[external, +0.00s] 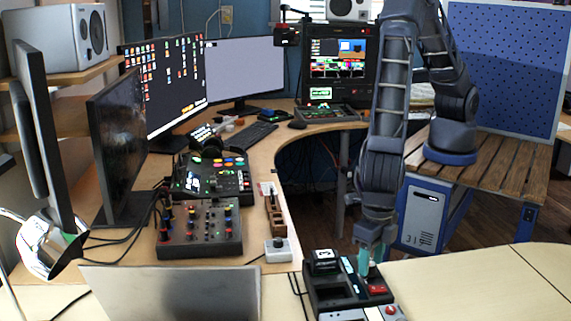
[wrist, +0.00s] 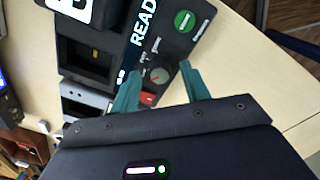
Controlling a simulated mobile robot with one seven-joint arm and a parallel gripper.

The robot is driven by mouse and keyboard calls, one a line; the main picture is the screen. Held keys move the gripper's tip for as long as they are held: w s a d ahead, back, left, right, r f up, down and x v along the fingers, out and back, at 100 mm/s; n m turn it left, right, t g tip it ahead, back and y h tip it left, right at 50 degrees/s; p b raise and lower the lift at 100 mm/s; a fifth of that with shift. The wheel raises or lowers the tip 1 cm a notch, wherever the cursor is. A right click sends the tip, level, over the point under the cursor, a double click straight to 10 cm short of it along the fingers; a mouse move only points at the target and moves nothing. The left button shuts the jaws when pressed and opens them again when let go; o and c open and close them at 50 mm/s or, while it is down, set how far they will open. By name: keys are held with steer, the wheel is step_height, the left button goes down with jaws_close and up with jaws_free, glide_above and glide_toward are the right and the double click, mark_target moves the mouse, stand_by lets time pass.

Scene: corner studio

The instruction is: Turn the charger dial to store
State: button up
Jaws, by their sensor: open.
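The charger (external: 345,293) is a black box at the front edge of the desk; in the wrist view its black body (wrist: 195,38) carries the word READY and a round green mark. The charger dial (wrist: 160,74) is a small round grey knob with a reddish mark, with tiny labels around it that I cannot read. My gripper (wrist: 161,70) is open, with one teal finger on each side of the dial; I cannot tell whether they touch it. In the external view my gripper (external: 369,258) points down over the charger and the dial cannot be made out.
A black block with a white mark (external: 326,262) sits in the charger's left part, beside an empty bay (wrist: 88,55). A grey box with a red button (external: 391,310) stands in front. A small joystick box (external: 278,249) and a mixer (external: 199,229) are left. The tabletop right is clear.

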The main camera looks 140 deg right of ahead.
steer(key=shift+c, duration=0.3)
steer(key=c, duration=0.9)
steer(key=shift+c, duration=0.2)
steer(key=shift+m, duration=0.3)
steer(key=m, duration=0.3)
steer(key=shift+m, duration=0.3)
steer(key=m, duration=1)
steer(key=shift+m, duration=2.3)
